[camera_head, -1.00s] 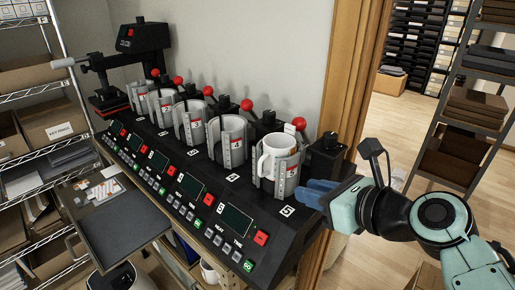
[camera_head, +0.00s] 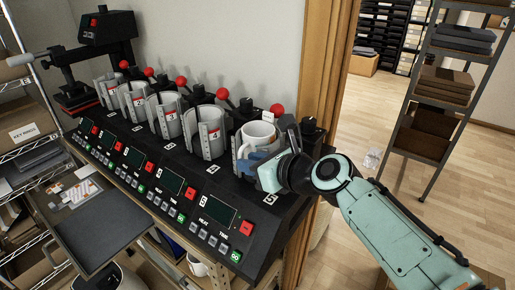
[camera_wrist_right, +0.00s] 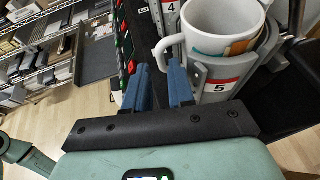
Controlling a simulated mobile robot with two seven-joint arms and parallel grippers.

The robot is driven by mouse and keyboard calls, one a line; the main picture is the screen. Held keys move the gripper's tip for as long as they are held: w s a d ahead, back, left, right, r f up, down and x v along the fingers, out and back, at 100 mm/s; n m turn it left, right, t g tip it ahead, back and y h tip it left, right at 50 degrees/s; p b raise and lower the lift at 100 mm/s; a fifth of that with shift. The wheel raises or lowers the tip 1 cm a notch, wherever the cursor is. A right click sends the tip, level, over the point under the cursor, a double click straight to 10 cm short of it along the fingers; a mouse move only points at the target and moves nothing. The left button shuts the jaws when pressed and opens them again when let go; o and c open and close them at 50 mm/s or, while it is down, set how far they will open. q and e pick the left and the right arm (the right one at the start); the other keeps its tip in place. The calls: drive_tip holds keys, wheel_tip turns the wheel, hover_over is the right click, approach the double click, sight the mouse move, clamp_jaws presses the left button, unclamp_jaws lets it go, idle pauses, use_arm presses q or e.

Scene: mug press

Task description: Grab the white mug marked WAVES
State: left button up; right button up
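A white mug (camera_head: 257,133) sits upright in the grey clamp of press station 5. It also shows in the right wrist view (camera_wrist_right: 222,22), with coloured print low on its side and its handle (camera_wrist_right: 166,48) toward my fingers. No WAVES lettering can be read. My right gripper (camera_head: 246,163) is at the front of station 5, close to the mug. In the right wrist view its blue fingers (camera_wrist_right: 160,72) are apart with a gap between them, just short of the handle. Nothing is seen held. My left gripper is not in view.
The black press (camera_head: 165,172) has several more grey clamps to the left, which look empty, and red-knobbed levers behind. A wooden post (camera_head: 330,70) stands behind the press's right end. Another white mug (camera_head: 198,267) is partly visible below the press. A grey tray (camera_head: 95,235) is at left.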

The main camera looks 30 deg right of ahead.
drive_tip(key=x, duration=0.3)
drive_tip(key=shift+w, duration=0.15)
drive_tip(key=shift+r, duration=0.1)
clamp_jaws()
